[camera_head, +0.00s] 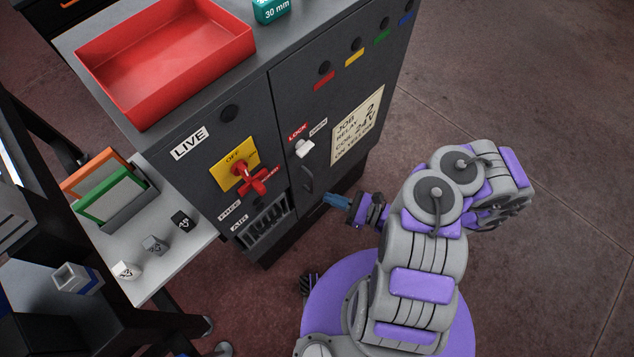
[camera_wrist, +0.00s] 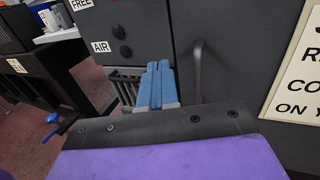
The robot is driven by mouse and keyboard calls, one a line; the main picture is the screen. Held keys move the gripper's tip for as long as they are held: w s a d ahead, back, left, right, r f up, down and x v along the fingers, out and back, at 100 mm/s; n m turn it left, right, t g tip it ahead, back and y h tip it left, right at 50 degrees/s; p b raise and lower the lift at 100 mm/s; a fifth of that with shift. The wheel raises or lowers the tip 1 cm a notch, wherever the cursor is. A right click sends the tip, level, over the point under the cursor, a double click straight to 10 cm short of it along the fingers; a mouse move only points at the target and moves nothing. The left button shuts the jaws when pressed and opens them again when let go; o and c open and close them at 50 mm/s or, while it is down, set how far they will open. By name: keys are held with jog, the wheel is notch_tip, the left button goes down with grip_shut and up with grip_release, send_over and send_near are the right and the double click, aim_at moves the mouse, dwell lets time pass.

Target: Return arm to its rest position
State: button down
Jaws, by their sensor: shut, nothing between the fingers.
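My gripper (camera_head: 337,201) has blue fingers, shut with nothing between them. In the head view it is at the end of my folded purple and grey arm, just in front of the lower part of the dark cabinet (camera_head: 225,112). In the wrist view the gripper's blue fingers (camera_wrist: 157,82) lie side by side and point at the cabinet front. The cabinet's door handle (camera_wrist: 197,70) is just right of the fingers in that view. I cannot tell from the frames whether the fingertips touch the cabinet.
A red tray (camera_head: 165,20) and a teal 30 mm block (camera_head: 270,10) are on the cabinet top. A red rotary switch (camera_head: 252,180) and a white latch (camera_head: 305,148) protrude from its front. A side table (camera_head: 150,285) with small blocks stands at left. The floor at right is clear.

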jog(key=s+a+r+n+g, duration=0.1)
jog(key=a+r+n+g, duration=0.2)
jog(key=r+n+g, duration=0.65)
jog(key=s+a+r+n+g, duration=0.2)
jog(key=a+r+n+g, duration=0.2)
jog(key=r+n, duration=0.55)
jog(key=s+d+r+n+g+h, duration=0.1)
jog(key=s+r+n+g+h, duration=0.15)
jog(key=s+r+h, duration=0.6)
jog(key=s+d+r+n+t+h, duration=0.1)
jog(key=s+d+r+t+h, duration=0.5)
jog(key=d, duration=0.5)
jog(key=shift+s+d+r+n+h, duration=0.4)
jog(key=shift+s+r+h, duration=0.25)
jog(key=shift+h, duration=0.3)
jog(key=shift+w, duration=0.1)
